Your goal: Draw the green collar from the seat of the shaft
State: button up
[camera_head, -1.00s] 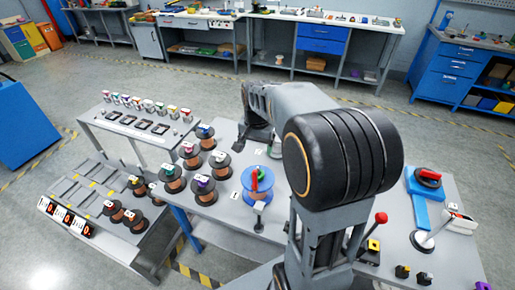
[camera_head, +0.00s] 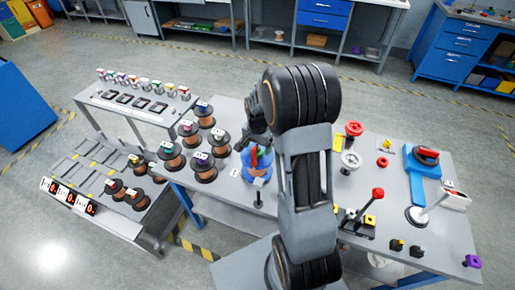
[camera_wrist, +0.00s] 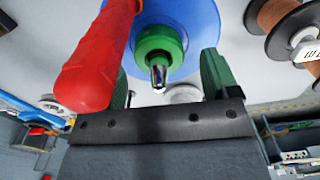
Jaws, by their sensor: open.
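The green collar (camera_wrist: 158,46) sits around the metal shaft (camera_wrist: 159,73) in front of a round blue disc (camera_wrist: 195,25) in the wrist view. A red handle (camera_wrist: 98,55) stands close on the left and hides part of one finger. My gripper (camera_wrist: 168,78) is open, its green fingers apart on either side of the shaft's end, with nothing between them gripped. In the head view the blue disc (camera_head: 248,170) and the red handle (camera_head: 254,157) show on the table, with my gripper (camera_head: 259,145) right over them; the collar is hard to tell from my fingers there.
Spools of copper wire (camera_head: 189,134) stand left of the blue disc. A black post (camera_head: 258,200) stands just in front of it. Right of my arm are a red handwheel (camera_head: 354,129), a white wheel (camera_head: 351,160) and a red-knobbed lever (camera_head: 377,194).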

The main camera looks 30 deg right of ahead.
jog(key=shift+f, duration=0.95)
jog(key=c, duration=1)
